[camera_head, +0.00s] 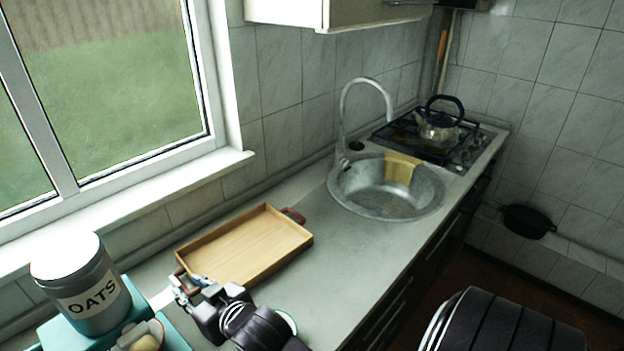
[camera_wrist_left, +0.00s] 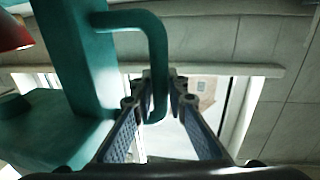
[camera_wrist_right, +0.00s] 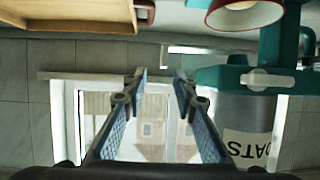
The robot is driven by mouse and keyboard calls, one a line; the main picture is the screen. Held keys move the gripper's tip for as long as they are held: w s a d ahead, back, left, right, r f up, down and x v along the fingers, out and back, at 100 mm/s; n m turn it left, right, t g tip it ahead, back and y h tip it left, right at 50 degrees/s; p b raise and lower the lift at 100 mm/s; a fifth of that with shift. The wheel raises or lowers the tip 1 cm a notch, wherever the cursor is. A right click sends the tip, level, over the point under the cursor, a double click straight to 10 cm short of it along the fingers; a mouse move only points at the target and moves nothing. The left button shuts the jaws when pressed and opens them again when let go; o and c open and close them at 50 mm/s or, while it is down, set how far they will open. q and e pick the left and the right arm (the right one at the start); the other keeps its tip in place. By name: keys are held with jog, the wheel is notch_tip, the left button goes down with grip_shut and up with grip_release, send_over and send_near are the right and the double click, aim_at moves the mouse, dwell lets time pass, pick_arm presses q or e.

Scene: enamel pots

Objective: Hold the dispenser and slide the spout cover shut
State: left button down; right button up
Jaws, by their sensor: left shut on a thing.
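The dispenser has a grey canister marked OATS (camera_head: 95,292) on a teal body at the lower left of the head view. The canister also shows in the right wrist view (camera_wrist_right: 245,115). A pale tab, seemingly the spout cover (camera_wrist_right: 268,80), lies across the teal frame by the canister; how far it is shut I cannot tell. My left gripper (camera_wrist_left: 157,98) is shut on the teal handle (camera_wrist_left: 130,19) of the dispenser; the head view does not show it. My right gripper (camera_head: 186,287) is open and empty, right of the dispenser, and shows in its wrist view (camera_wrist_right: 158,85).
A red bowl (camera_wrist_right: 243,14) with a pale inside sits by the dispenser. The sink (camera_head: 350,200) and stove (camera_head: 468,152) are farther off. Counter right of the tray is clear.

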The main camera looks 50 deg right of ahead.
jog(key=s+d+f+g+h, duration=0.1)
jog(key=s+d+f+h, duration=0.1)
jog(key=d, duration=0.7)
jog(key=s+d+f+g+h, duration=0.2)
jog(key=s+d+f+h, duration=0.1)
jog(key=d, duration=0.6)
jog(key=s+d+f+g+h, duration=0.1)
jog(key=s+d+f+h, duration=0.2)
jog(key=d, duration=0.6)
jog(key=shift+s+d, duration=0.4)
jog(key=shift+s, duration=0.3)
jog(key=t+y, duration=0.4)
jog(key=y, duration=0.4)
send_near(176, 283)
jog(key=x, duration=1.1)
jog(key=shift+c, duration=0.3)
